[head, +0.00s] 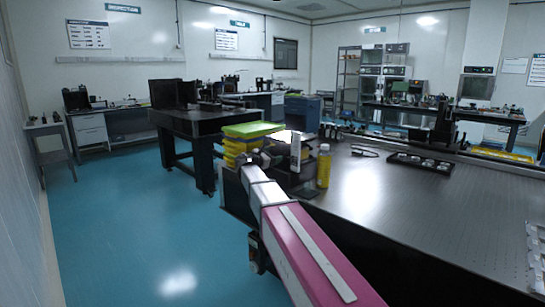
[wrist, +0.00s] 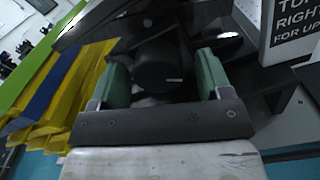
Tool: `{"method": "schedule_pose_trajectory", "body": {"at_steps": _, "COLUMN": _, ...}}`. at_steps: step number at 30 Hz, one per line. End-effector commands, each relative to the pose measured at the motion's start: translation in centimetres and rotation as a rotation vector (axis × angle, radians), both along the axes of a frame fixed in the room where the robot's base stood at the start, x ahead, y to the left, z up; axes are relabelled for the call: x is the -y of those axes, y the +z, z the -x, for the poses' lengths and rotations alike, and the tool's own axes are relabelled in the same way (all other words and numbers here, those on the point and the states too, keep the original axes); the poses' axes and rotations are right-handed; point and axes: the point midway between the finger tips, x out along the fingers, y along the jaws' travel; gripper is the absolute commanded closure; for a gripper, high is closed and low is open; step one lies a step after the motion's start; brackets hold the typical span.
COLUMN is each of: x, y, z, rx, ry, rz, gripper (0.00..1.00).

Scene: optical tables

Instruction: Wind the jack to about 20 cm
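The jack is a dark, low device at the near left corner of the right-hand optical table, largely hidden behind my arm in the head view. In the wrist view its round black knob (wrist: 158,62) lies between the two green finger pads of my gripper (wrist: 162,80). The fingers stand apart on either side of the knob, with a gap that shows at least on the right. A sign (wrist: 290,28) with partly cut-off words "RIGHT" and "FOR UP" stands right of the knob; in the head view it looks like a white upright card (head: 295,152). The jack's height cannot be read.
A yellow bottle (head: 323,167) stands just right of the jack. Stacked yellow bins with a green top (head: 250,130) are close on the left, and show in the wrist view (wrist: 60,85). The right table (head: 420,205) has clear surface; open blue floor (head: 130,220) lies left.

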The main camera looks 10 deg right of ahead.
Motion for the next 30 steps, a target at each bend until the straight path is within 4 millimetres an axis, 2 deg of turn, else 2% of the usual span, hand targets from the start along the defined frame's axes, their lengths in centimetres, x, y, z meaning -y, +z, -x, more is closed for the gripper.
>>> {"method": "schedule_pose_trajectory", "body": {"at_steps": 8, "x": -0.5, "y": 0.1, "z": 0.4, "rx": 0.001, "ry": 0.001, "rz": 0.001, "gripper": 0.29}}
{"method": "schedule_pose_trajectory", "body": {"at_steps": 21, "x": -6.6, "y": 0.0, "z": 4.9, "rx": 0.001, "ry": 0.002, "rz": 0.001, "gripper": 0.29}}
{"method": "schedule_pose_trajectory", "body": {"at_steps": 30, "x": -8.7, "y": 0.0, "z": 6.3, "rx": 0.001, "ry": 0.001, "rz": 0.001, "gripper": 0.29}}
